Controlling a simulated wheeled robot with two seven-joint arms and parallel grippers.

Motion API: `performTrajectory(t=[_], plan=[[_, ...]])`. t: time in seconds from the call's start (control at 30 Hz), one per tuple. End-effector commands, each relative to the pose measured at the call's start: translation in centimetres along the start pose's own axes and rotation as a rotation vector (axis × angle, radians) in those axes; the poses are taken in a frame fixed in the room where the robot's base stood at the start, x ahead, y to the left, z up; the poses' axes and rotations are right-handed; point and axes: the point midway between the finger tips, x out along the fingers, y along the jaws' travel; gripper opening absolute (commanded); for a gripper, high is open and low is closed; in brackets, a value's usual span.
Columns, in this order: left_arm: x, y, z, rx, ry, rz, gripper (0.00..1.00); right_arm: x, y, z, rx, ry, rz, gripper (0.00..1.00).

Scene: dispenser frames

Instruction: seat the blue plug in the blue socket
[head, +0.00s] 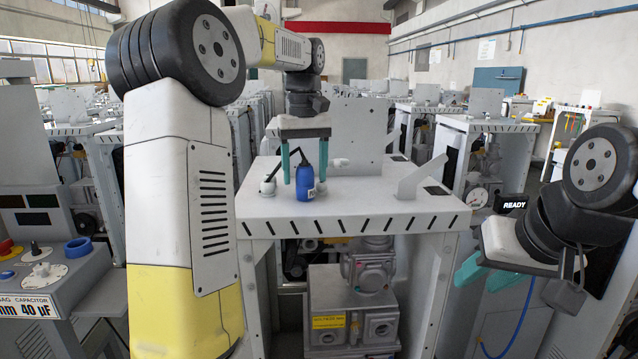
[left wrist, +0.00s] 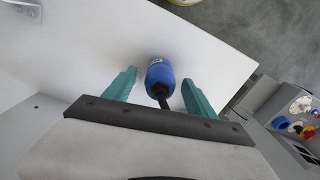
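The blue plug (head: 306,186) stands upright on the white top of the dispenser frame (head: 400,215), with a dark lead at its upper end. My left gripper (head: 304,178) points down over it, open, one teal finger on each side. In the left wrist view the plug (left wrist: 160,74) sits between the fingertips (left wrist: 160,76), with a gap on both sides. A blue ring (head: 77,247), which looks like the blue socket, is on the console at the left; it also shows in the left wrist view (left wrist: 282,123). My right gripper (head: 487,276) is at the right, empty, its teal fingers apart.
An angled bracket (head: 421,176) stands to the right, and an upright plate is behind. The left console (head: 40,285) also carries red and yellow parts. A READY display (head: 513,204) is near my right arm.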

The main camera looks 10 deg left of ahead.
Motion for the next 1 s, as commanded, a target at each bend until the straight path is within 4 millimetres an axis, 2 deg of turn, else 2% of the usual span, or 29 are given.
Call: performTrajectory(t=[0.03, 0.3, 0.33, 0.67, 1.0], plan=[[0.0, 0.0, 0.0, 0.000, 0.000, 0.000, 0.57, 0.0, 0.0, 0.0, 0.000, 0.000, 0.000, 0.36], [0.0, 0.0, 0.0, 0.000, 0.000, 0.000, 0.04, 0.0, 0.0, 0.0, 0.000, 0.000, 0.000, 0.36], [0.0, 0.0, 0.0, 0.000, 0.000, 0.000, 0.00, 0.0, 0.0, 0.0, 0.000, 0.000, 0.000, 0.36], [-0.3, 0.0, 0.0, 0.000, 0.001, 0.001, 0.00, 0.0, 0.0, 0.0, 0.000, 0.000, 0.000, 0.36], [-3.1, 0.1, 0.0, 0.001, 0.002, 0.002, 0.00, 0.0, 0.0, 0.0, 0.000, 0.000, 0.000, 0.36]])
